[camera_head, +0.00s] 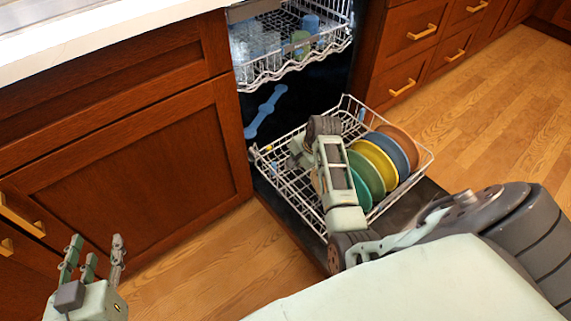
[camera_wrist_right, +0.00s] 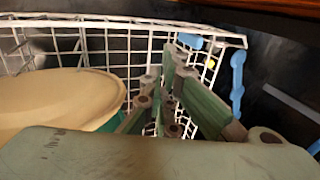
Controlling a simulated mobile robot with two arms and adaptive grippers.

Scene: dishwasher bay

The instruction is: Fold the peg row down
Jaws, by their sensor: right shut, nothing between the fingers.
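The lower dishwasher rack (camera_head: 285,187) is pulled out over the open door. My right gripper (camera_head: 297,152) is shut and empty, reaching down into its left part, beside the plates. In the right wrist view, my right gripper's fingers (camera_wrist_right: 162,85) are close together in front of the white wire wall (camera_wrist_right: 105,40). I cannot clearly tell the peg row from the other rack wires; my arm hides part of that area. My left gripper (camera_head: 96,243) is open and empty at the lower left, away from the rack, in front of the cabinets.
Several coloured plates, including a yellow plate (camera_head: 375,160) and a blue plate (camera_head: 398,152), stand in the lower rack right of my gripper. A beige plate (camera_wrist_right: 55,100) is close in the wrist view. The upper rack (camera_head: 290,72) holds cups. A blue spray arm (camera_head: 265,112) is behind.

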